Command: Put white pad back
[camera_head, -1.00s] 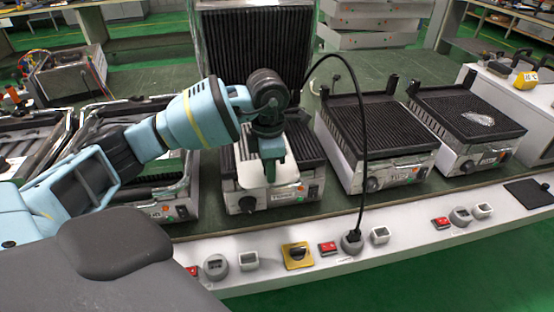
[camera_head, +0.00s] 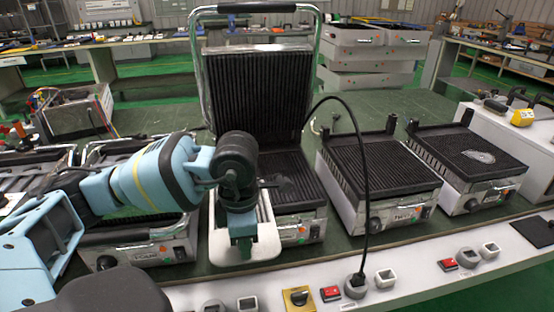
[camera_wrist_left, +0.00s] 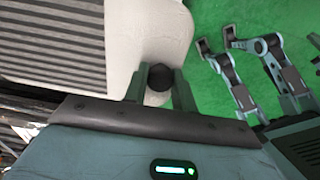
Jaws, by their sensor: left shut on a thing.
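The white pad (camera_head: 262,240) is a pale piece with rounded corners, in front of the open grill (camera_head: 290,180) in the head view. My left gripper (camera_head: 243,246) is shut on the pad, pointing down at its near part. My gripper and wrist hide much of the pad. In the left wrist view, the pad (camera_wrist_left: 150,30) lies before the fingers (camera_wrist_left: 160,88), with a round black part between them. A grey ribbed surface (camera_wrist_left: 50,45) shows beside the pad's pale part. I cannot tell whether the pad touches the grill. My right gripper is not clearly seen.
Two ribbed grills (camera_head: 385,180) (camera_head: 475,160) stand to the right and another (camera_head: 140,235) to the left. The open grill's raised lid (camera_head: 258,90) stands behind. A black cable (camera_head: 366,190) arches down to the front ledge (camera_head: 420,280), which carries sockets and switches.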

